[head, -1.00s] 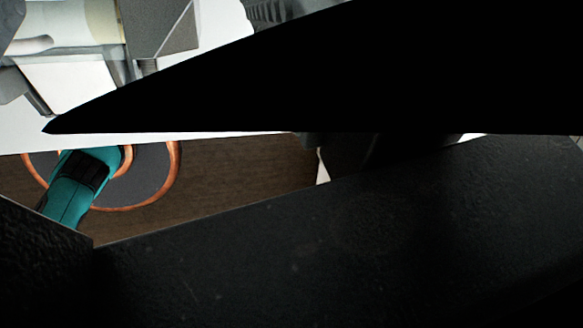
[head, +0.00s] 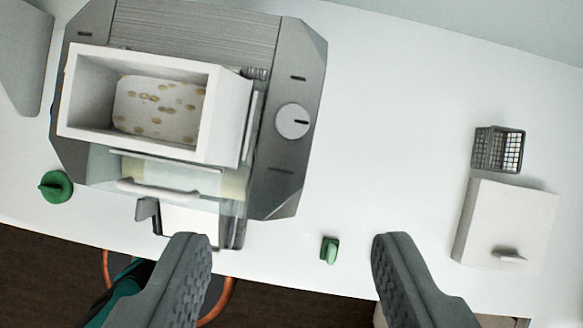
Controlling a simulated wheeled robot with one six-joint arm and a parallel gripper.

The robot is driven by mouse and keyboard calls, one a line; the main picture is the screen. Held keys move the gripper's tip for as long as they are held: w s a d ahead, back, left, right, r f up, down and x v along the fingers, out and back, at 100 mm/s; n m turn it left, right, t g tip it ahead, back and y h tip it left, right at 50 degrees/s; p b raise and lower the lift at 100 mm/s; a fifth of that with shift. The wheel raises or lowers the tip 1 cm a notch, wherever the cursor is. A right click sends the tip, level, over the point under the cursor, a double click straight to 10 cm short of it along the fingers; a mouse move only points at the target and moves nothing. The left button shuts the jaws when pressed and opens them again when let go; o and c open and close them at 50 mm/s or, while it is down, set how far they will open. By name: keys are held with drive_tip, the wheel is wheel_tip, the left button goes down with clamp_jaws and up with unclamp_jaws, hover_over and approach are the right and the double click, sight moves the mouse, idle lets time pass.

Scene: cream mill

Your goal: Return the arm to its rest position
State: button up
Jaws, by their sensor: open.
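My gripper (head: 290,252) is open, with its two dark ridged fingers wide apart at the bottom of the head view. Nothing is between the fingertips except the white counter (head: 385,130) further off and a small green piece (head: 329,250) lying on it. The fingers are apart from the mill. The grey mill (head: 285,185) stands on the counter at upper left, with a round white dial. Its open white hopper (head: 225,110) holds several pale beans or grains on its floor. The left finger overlaps the lower edge of the view near the mill's front.
A green knob-like piece (head: 55,187) lies left of the mill. A dark wire basket (head: 498,150) and a white box with a handle (head: 505,228) are at right. A teal and black object (head: 118,295) and an orange-rimmed round thing (head: 228,292) show below the counter edge.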

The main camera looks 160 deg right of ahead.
drive_tip(key=s+a+f+m+t+h, duration=0.1)
drive_tip(key=s+a+f+m+t, duration=0.15)
drive_tip(key=a, duration=0.75)
drive_tip(key=s+a+f+m+t+h, duration=0.1)
drive_tip(key=s+a+f+t+h, duration=0.15)
drive_tip(key=a, duration=0.85)
drive_tip(key=s+a+f+t+y, duration=0.1)
drive_tip(key=s+a+f+t, duration=0.3)
drive_tip(key=s+f, duration=0.5)
drive_tip(key=s+a+f+t+y, duration=0.1)
drive_tip(key=s+a+f+t, duration=0.3)
drive_tip(key=s+a+f, duration=0.5)
wheel_tip(320, 180, down, 2)
drive_tip(key=shift+s+a+f, duration=0.2)
drive_tip(key=shift+s+f, duration=0.05)
drive_tip(key=shift+s, duration=0.15)
